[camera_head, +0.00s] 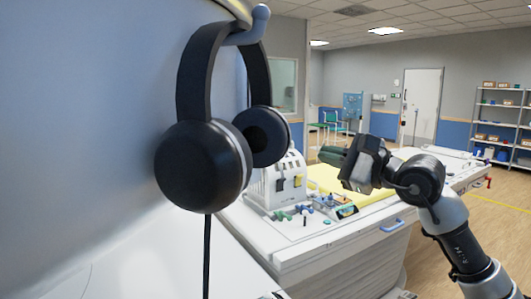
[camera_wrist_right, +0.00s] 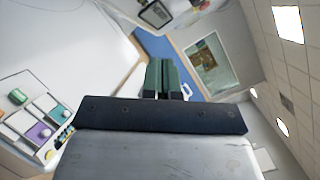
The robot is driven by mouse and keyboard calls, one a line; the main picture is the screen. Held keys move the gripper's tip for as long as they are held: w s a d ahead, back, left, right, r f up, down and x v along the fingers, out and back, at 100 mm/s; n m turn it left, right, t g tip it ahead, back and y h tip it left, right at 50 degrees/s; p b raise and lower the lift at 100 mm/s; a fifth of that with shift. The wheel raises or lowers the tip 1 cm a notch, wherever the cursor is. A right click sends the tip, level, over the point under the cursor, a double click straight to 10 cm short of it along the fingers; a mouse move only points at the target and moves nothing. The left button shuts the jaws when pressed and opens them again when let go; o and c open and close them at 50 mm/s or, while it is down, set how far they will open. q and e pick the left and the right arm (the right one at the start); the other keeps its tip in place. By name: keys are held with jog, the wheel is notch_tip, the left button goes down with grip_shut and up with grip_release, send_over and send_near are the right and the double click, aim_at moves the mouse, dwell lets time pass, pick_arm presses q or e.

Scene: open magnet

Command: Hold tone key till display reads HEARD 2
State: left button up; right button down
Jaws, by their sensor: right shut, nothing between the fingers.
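I cannot make out which part is the tone key, and no HEARD reading is legible. A small console (camera_head: 346,211) with a dark and yellowish face lies on the bench, too small to read. My right gripper (camera_head: 332,155) is raised in front of the bench, with its green fingers pointing left. In the right wrist view its two fingers (camera_wrist_right: 162,76) are side by side, shut and empty, touching nothing visible. My left gripper is not in view.
Black headphones (camera_head: 203,165) hang from a hook close at the left, beside a big pale curved housing (camera_head: 120,90). A white bench (camera_head: 330,252) holds a white unit (camera_head: 278,185) and a yellow pad (camera_head: 335,182). Coloured pieces (camera_wrist_right: 40,131) show in the wrist view. Open floor lies right.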

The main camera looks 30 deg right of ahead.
jog(key=w+a+p, duration=0.3)
jog(key=a+p, duration=0.2)
jog(key=a, duration=0.2)
jog(key=shift+a, duration=0.4)
dwell(1.7)
jog(key=shift+w+a, duration=0.2)
jog(key=shift+a, duration=0.2)
jog(key=shift+w+a, duration=0.15)
jog(key=shift+a, duration=0.3)
dwell(2.2)
jog(key=shift+s+d+b, duration=0.3)
jog(key=shift+d+b, duration=0.5)
